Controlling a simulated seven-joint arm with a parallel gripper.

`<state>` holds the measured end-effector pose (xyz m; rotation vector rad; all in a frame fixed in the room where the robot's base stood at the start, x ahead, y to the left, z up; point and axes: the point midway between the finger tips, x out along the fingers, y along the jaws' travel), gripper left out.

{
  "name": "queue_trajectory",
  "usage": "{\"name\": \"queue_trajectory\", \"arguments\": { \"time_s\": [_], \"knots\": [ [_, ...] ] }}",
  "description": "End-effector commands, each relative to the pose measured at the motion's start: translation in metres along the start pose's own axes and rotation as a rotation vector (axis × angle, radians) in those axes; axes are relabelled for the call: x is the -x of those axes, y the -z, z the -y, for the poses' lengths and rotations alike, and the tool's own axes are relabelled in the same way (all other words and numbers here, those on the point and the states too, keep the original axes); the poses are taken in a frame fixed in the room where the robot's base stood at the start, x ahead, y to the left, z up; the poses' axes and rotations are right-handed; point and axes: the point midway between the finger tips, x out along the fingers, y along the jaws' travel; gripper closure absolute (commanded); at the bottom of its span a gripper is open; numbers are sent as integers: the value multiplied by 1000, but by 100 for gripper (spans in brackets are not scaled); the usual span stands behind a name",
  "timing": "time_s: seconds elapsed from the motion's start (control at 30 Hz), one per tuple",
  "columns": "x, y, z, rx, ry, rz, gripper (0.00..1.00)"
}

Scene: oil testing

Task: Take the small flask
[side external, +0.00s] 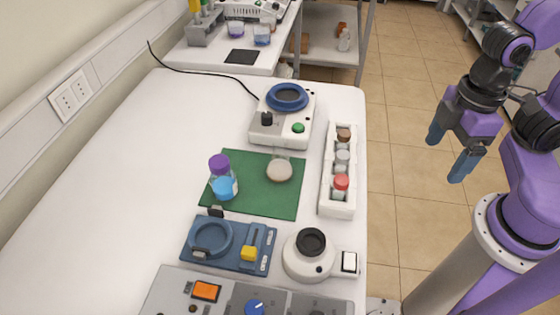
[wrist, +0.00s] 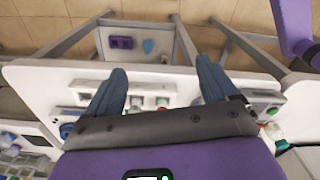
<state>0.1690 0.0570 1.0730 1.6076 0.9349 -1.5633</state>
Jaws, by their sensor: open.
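A green mat (side external: 258,200) lies on the white table. On its right part is a small, clear, rounded vessel with a pale base (side external: 279,171), which looks like the small flask; its neck is hard to make out. On the mat's left part stands a bottle with a purple cap and blue liquid (side external: 223,185). My gripper (side external: 449,150) is open and empty, beyond the table's right edge and well apart from the mat. In the wrist view my gripper (wrist: 160,68) shows two spread fingers with nothing between them; I cannot pick out the flask there.
A white rack (side external: 338,205) with several capped vials stands between the mat and the table's right edge. A heater with a blue ring (side external: 297,126) is behind the mat. A blue device (side external: 229,260) and a round white device (side external: 300,262) are in front. The table's left side is clear.

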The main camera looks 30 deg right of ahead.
Motion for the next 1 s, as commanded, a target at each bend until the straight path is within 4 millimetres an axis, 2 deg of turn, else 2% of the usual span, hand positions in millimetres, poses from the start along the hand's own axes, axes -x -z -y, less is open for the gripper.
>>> {"name": "queue_trajectory", "arguments": {
  "time_s": [0.17,0.6,1.0],
  "knots": [
    [8,36,-13,-251,-2,2,13],
    [32,150,-56,-1158,-11,10,13],
    [46,239,-91,-1985,-26,13,13]
  ]
}}
